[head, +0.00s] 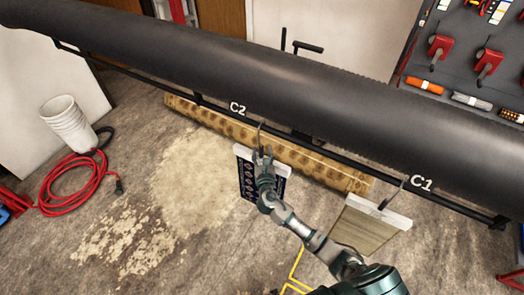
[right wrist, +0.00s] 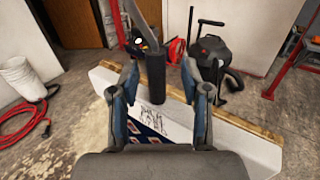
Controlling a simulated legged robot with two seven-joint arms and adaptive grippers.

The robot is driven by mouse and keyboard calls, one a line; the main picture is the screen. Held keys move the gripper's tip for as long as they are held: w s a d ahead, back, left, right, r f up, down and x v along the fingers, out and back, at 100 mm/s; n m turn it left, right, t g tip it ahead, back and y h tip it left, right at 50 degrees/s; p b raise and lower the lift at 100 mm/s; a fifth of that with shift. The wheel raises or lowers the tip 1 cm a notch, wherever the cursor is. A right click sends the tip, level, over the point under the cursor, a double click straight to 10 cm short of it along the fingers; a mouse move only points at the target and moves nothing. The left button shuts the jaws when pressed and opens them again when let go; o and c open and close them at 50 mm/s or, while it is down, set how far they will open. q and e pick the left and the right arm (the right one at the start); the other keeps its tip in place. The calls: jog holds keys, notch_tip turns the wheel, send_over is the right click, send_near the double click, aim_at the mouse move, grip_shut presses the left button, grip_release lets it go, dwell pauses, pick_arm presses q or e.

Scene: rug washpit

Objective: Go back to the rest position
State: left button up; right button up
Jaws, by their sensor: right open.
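My right gripper (head: 263,156) is open in front of a dark patterned rug piece (head: 246,182) with a pale top bar, hanging below the C2 label (head: 238,108). A thin hook (head: 260,132) shows just above the fingertips. In the right wrist view the fingers of my right gripper (right wrist: 160,68) stand apart. The pale bar and blue patterned piece (right wrist: 155,128) show beyond and between them, with a black upright cylinder (right wrist: 156,80). Whether the fingers touch the bar I cannot tell. My left gripper is not in view.
A long black roller (head: 270,75) crosses the head view. A beige piece (head: 362,228) hangs at the C1 label (head: 421,184).

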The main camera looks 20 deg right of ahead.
jog(key=v, duration=1.1)
jog(key=s+d+f+m+g+y+b, duration=0.1)
jog(key=s+f+m+g, duration=0.25)
jog(key=f, duration=0.95)
jog(key=s+d+f+m+g+y+b, duration=0.1)
jog(key=s+f+m+g, duration=0.2)
jog(key=f, duration=1)
jog(key=s+d+f+m+g+y+b, duration=0.15)
jog(key=s+f+m, duration=0.3)
jog(key=f, duration=0.95)
jog(key=s+f+m+g, duration=0.5)
jog(key=s+f+m, duration=0.4)
jog(key=s+f, duration=0.55)
jog(key=s+f+m+g, duration=0.1)
jog(key=s+f+m, duration=0.1)
jog(key=s, duration=0.5)
jog(key=s+a+f+m+g+y+b, duration=0.1)
jog(key=s+f+m, duration=0.2)
jog(key=s, duration=0.4)
jog(key=s+f+m+g, duration=0.1)
jog(key=s+f+m, duration=0.1)
jog(key=s+m, duration=0.3)
jog(key=shift+s+a+f+y+b, duration=0.2)
jog(key=shift+s+f+y+b, duration=0.2)
jog(key=shift+s, duration=0.55)
